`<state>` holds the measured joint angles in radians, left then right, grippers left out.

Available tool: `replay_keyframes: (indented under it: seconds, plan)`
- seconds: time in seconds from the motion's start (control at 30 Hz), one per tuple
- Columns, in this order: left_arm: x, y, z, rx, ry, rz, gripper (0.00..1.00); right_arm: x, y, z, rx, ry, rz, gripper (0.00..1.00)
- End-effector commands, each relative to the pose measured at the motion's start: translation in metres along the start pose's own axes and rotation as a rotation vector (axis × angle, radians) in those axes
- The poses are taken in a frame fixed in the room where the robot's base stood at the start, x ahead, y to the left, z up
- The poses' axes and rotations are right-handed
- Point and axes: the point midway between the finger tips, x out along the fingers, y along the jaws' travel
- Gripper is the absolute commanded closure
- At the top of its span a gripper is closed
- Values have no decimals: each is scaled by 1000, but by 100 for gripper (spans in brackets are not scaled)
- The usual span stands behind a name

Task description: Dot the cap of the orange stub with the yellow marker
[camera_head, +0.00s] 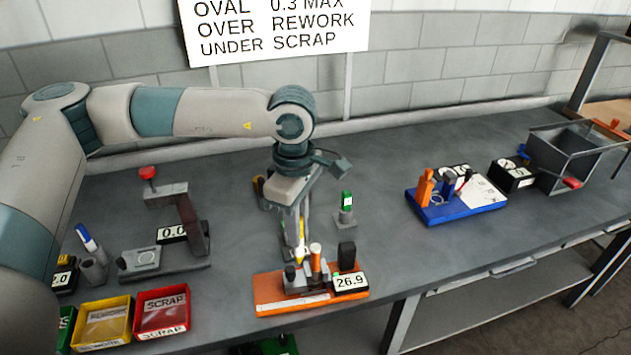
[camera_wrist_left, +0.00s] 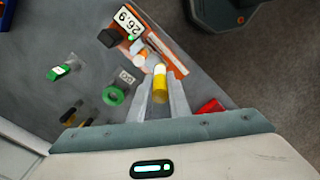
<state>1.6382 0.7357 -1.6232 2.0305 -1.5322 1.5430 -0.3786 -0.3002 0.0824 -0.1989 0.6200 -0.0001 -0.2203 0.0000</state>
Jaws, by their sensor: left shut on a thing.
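My left gripper (camera_head: 301,238) comes down over the orange base (camera_head: 265,297) and is shut on the yellow marker (camera_head: 301,254). The marker points down, its lower end close to the left of the orange stub's cap; I cannot tell whether they touch. The orange stub (camera_head: 316,268) stands upright in a grey block on the base, with a pale cap (camera_head: 315,249). In the left wrist view the yellow marker (camera_wrist_left: 160,86) sits between the fingers (camera_wrist_left: 160,105), and the orange stub (camera_wrist_left: 139,61) shows just beyond its end. My right gripper is not in view.
A display reading 26.9 (camera_head: 350,282) and a black post (camera_head: 346,257) stand right of the stub. A green-topped marker (camera_head: 346,203) stands behind. A blue base (camera_head: 455,211) lies farther right. Red (camera_head: 162,311) and yellow (camera_head: 103,322) bins are at left. Table between orange and blue bases is clear.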

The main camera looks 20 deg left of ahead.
Motion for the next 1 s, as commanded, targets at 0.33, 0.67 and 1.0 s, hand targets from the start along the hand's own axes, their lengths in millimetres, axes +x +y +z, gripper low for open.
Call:
replay_keyframes:
  seconds: [0.33,0.67,1.0]
  plan:
    - [-23,13,6,-640,0,-1,100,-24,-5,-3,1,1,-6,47]
    - [-42,23,11,-1212,0,-1,100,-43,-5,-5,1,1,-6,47]
    - [-61,34,17,-1839,1,-3,100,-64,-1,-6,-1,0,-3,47]
